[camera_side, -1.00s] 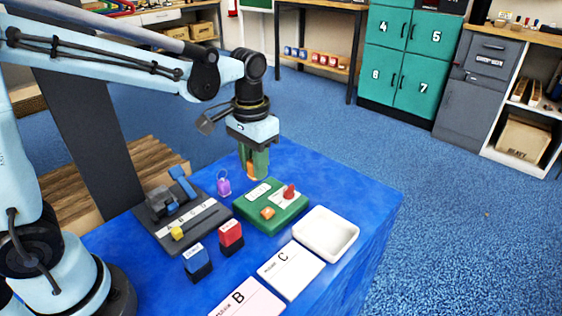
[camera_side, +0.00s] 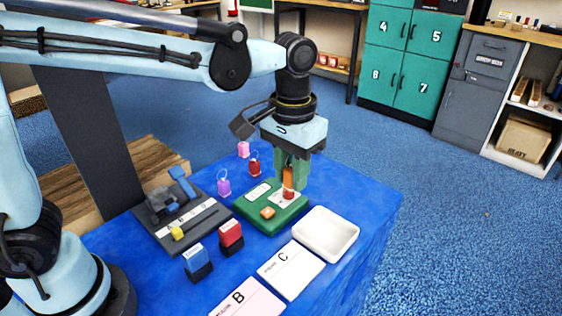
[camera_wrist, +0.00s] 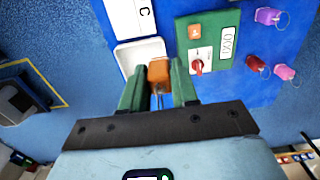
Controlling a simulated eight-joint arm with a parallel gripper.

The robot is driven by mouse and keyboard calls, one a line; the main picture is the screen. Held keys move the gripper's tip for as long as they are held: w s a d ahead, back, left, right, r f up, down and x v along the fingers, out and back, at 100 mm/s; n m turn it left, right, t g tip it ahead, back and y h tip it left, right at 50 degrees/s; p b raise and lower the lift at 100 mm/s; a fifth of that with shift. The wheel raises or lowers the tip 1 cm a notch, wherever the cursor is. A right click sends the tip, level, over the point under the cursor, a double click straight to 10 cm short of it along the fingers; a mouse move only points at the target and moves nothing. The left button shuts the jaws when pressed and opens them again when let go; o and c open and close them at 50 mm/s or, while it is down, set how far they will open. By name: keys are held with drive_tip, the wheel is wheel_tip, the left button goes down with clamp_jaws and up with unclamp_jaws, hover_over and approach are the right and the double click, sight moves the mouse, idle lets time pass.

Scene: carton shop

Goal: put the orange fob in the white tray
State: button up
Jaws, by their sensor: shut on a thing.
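My gripper (camera_side: 292,177) has green fingers and is shut on the orange fob (camera_side: 288,177). In the side view it holds the fob above the green board, by the red knob. In the wrist view the orange fob (camera_wrist: 158,71) sits between the fingertips (camera_wrist: 158,80), its metal ring hanging toward the palm. The white tray (camera_side: 326,233) stands to the right of the green board and looks empty in the side view. In the wrist view the white tray (camera_wrist: 126,57) lies beyond the fingers, partly hidden by the fob and left finger.
The green board (camera_side: 248,211) has an orange button and a red knob. Purple (camera_side: 224,187), red (camera_side: 254,168) and pink (camera_side: 243,149) fobs lie behind it. Cards C (camera_side: 290,270) and B (camera_side: 247,299), stamps and a dark rack (camera_side: 180,220) are near the tray.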

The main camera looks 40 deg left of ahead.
drive_tip(key=s+d+f, duration=0.1)
drive_tip(key=d+f, duration=0.2)
drive_tip(key=d, duration=0.6)
hover_over(319, 224)
wheel_tip(319, 224, down, 7)
drive_tip(key=shift+r, duration=0.1)
drive_tip(key=shift+f, duration=1.9)
drive_tip(key=shift+f, duration=0.1)
drive_tip(key=o, duration=1)
